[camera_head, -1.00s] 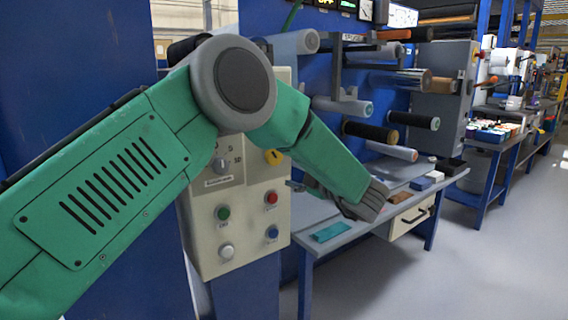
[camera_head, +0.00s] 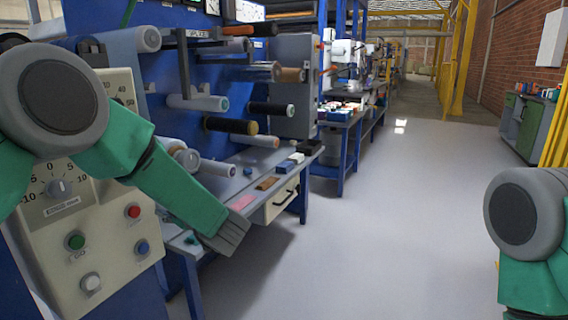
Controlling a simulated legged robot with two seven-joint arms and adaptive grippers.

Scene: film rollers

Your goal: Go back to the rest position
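My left arm (camera_head: 150,170) comes in from the left in front of the control panel. Its green forearm points down and right and ends in a grey part (camera_head: 230,236) near the front edge of the workbench. The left gripper's fingers cannot be made out. Part of my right arm (camera_head: 525,225) shows at the right edge, with a grey joint and a green link below it. My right gripper is outside the picture.
The beige control panel (camera_head: 105,262) with buttons and a knob stands at the left. Film rollers (camera_head: 230,125) stick out above the workbench (camera_head: 213,186), which holds small blocks. The open grey floor (camera_head: 400,230) lies to the right. A green cabinet (camera_head: 530,125) stands far right.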

